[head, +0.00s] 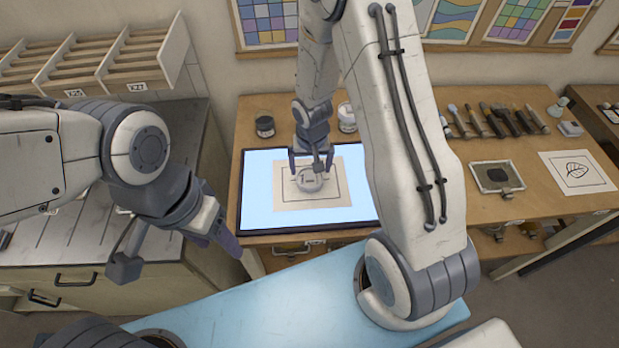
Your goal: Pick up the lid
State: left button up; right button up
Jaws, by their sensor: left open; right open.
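A round pale grey disc, which looks like the lid (309,181), lies on a beige sheet of paper (287,200) with a drawn frame. The sheet is on the glowing light panel (256,190). My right gripper (311,168) is above the lid, pointing down, with its fingers spread to either side. Its wrist camera covers part of the lid's upper edge, and I cannot tell whether the fingers touch it. My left gripper (218,242) is open and empty, left of the panel and in front of the table.
A dark jar (265,127) and a pale jar (347,118) stand behind the panel. Several brushes and tools (495,121) lie at the back right. A small tray (497,178) and a leaf drawing (577,172) are on the right. My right arm crosses the middle of the view.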

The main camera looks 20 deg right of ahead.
aim_at(310, 177)
jog(key=f, duration=0.1)
jog(key=f+b, duration=0.1)
jog(key=f, duration=0.1)
jog(key=w+f, duration=0.1)
jog(key=f, duration=0.1)
jog(key=shift+f, duration=0.25)
jog(key=c, duration=0.9)
jog(key=shift+r, duration=0.1)
jog(key=shift+r, duration=0.1)
